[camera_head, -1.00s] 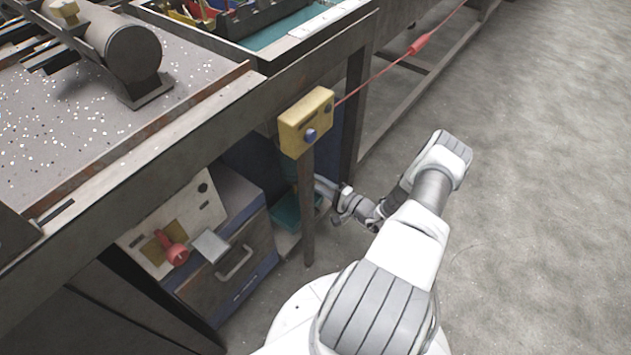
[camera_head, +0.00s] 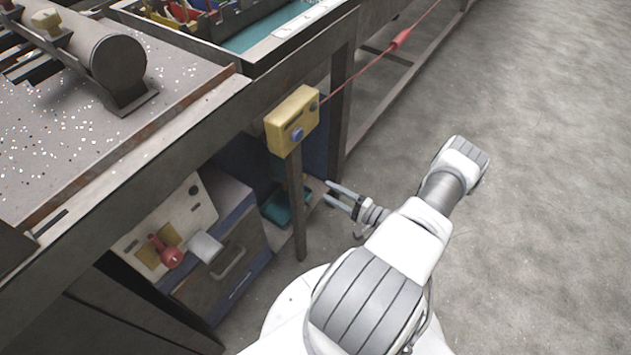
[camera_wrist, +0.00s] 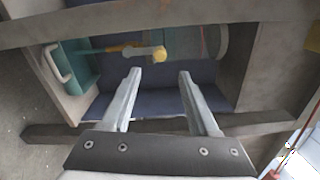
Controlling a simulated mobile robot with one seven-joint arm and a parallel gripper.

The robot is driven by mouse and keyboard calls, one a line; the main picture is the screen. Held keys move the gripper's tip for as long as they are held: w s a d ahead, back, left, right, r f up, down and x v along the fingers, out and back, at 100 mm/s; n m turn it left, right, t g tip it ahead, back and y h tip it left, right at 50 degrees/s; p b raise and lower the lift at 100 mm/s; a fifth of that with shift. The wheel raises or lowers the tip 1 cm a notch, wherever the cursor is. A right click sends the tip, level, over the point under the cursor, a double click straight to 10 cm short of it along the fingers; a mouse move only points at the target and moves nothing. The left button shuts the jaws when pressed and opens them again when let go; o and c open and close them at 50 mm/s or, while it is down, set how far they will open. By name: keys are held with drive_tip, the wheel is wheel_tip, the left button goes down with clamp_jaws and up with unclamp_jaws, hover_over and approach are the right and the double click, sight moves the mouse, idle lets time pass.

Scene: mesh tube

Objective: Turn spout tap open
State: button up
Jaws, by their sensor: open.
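A small fitting that looks like the spout tap (camera_wrist: 140,52) shows in the wrist view, a pale and yellow piece with a round yellow end, lying crosswise inside the space under the bench. In that view it is just beyond my gripper (camera_wrist: 160,73), whose two fingers are spread apart with nothing between them; no contact shows. In the head view my gripper (camera_head: 328,190) is open beside the bench's leg, its fingers pointing left towards the space beneath. I cannot make out the tap in the head view.
A yellow box (camera_head: 292,121) with a blue button hangs at the bench edge, a red cable running from it. A dark post (camera_head: 297,205) stands below it. A drawer cabinet (camera_head: 222,262) and a panel with a red handle (camera_head: 168,255) are at left. The floor at right is clear.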

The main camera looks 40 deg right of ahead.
drive_tip(key=v, duration=0.7)
drive_tip(key=shift+w+r, duration=0.1)
